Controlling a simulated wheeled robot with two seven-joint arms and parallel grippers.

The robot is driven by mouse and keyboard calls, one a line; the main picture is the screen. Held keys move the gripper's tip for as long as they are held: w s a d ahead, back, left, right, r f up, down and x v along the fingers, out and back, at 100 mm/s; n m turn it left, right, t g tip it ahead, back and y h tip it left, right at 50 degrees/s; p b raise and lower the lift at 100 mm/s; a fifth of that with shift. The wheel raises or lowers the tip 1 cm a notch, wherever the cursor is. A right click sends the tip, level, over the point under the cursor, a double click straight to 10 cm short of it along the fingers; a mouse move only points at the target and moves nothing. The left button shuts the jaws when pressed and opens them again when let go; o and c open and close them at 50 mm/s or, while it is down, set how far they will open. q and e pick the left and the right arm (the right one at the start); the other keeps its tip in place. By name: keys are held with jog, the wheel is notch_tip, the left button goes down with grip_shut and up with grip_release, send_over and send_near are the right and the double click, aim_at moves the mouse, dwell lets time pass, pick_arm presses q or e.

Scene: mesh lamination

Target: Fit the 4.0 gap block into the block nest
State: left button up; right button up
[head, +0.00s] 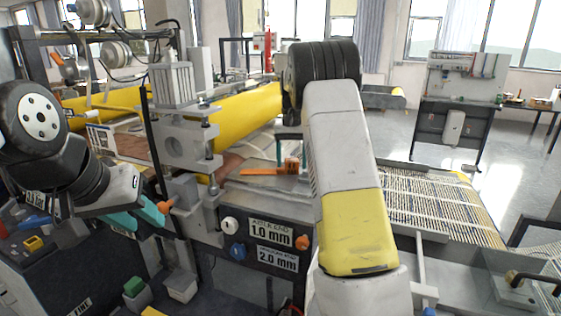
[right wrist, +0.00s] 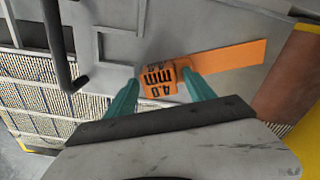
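The orange 4.0 gap block (head: 291,166) has a long flat orange strip and is at the grey plate of the machine. In the right wrist view, its "4.0 mm" face (right wrist: 160,80) lies between the teal fingertips of my right gripper (right wrist: 161,78). The fingertips are at its two sides; I cannot tell whether they press on it. In the head view my right arm hides most of that gripper. My left gripper (head: 150,214) has its teal fingers beside a small orange knob (head: 165,207) at the machine's left end; contact is unclear. I cannot make out the block nest for certain.
The front panel carries "1.0 mm" (head: 271,230) and "2.0 mm" (head: 277,258) labels with knobs. Yellow rollers (head: 245,108) lie behind the plate. A slatted mesh bed (head: 440,205) extends right. A dark handle bar (right wrist: 55,40) stands near my right gripper. A green block (head: 134,286) is low at left.

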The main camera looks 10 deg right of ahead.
notch_tip(320, 180, up, 12)
jog(key=s+r+t+y, duration=0.1)
jog(key=s+r, duration=0.3)
jog(key=s, duration=0.3)
jog(key=s+a+f+n+t, duration=0.1)
jog(key=s+a+f+t, duration=0.1)
jog(key=s, duration=1.2)
jog(key=s+a+f+n+t+y, duration=0.1)
jog(key=s+a+f, duration=0.4)
jog(key=s, duration=0.9)
jog(key=shift+s+f+n+t, duration=0.25)
jog(key=shift+n+t, duration=0.25)
jog(key=shift+t, duration=0.6)
jog(key=shift+c, duration=0.2)
